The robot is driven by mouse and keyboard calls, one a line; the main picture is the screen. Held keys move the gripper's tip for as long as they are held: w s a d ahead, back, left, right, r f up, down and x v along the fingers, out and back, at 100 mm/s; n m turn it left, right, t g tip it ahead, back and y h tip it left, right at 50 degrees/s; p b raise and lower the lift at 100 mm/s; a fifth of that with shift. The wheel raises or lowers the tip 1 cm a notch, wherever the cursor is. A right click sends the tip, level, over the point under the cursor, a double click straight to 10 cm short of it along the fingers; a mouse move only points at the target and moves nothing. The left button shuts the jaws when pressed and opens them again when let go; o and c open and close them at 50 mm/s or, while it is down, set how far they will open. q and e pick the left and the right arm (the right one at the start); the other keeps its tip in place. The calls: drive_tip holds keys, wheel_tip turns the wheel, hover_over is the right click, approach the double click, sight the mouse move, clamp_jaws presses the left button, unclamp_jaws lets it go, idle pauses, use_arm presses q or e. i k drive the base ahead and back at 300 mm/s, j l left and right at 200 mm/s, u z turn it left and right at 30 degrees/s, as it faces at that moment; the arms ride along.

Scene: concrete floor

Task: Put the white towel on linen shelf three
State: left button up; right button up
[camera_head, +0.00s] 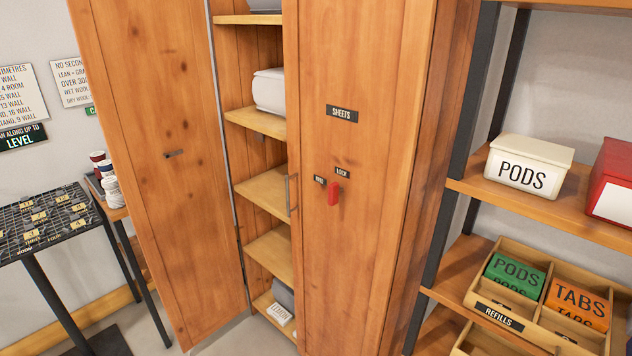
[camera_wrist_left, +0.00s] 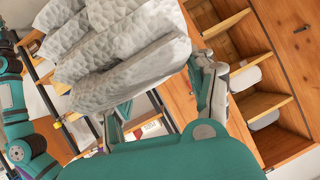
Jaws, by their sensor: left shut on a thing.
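In the left wrist view my left gripper (camera_wrist_left: 160,88) is shut on the white towel (camera_wrist_left: 118,48), which hangs in loose, pale, dimpled folds. The wooden cabinet (camera_head: 262,190) stands in the middle of the head view, with its shelves showing between a swung-open left door (camera_head: 150,150) and the right door (camera_head: 355,190) labelled SHEETS. Two middle shelves look bare; a white bundle (camera_head: 269,90) sits on the shelf above them. Grey and white folded items (camera_head: 282,303) lie at the bottom. Neither gripper nor the towel shows in the head view. Shelf numbers are not readable.
The right door has a red latch (camera_head: 334,194) and covers part of the shelves. At the right, an open rack (camera_head: 470,184) holds a white PODS box (camera_head: 528,163), a red box (camera_head: 612,182) and a divided refill tray (camera_head: 478,290). A dark grid table (camera_head: 42,238) stands at the left.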

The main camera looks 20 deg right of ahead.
sight(274, 183)
drive_tip(key=i+j+z, duration=0.1)
drive_tip(key=i+z, duration=0.3)
drive_tip(key=i+j+z, duration=0.25)
drive_tip(key=i+z, duration=0.15)
drive_tip(key=i, duration=0.2)
drive_tip(key=i+j+z, duration=0.4)
drive_tip(key=i+z, duration=0.25)
drive_tip(key=i, duration=0.3)
drive_tip(key=i+l, duration=0.15)
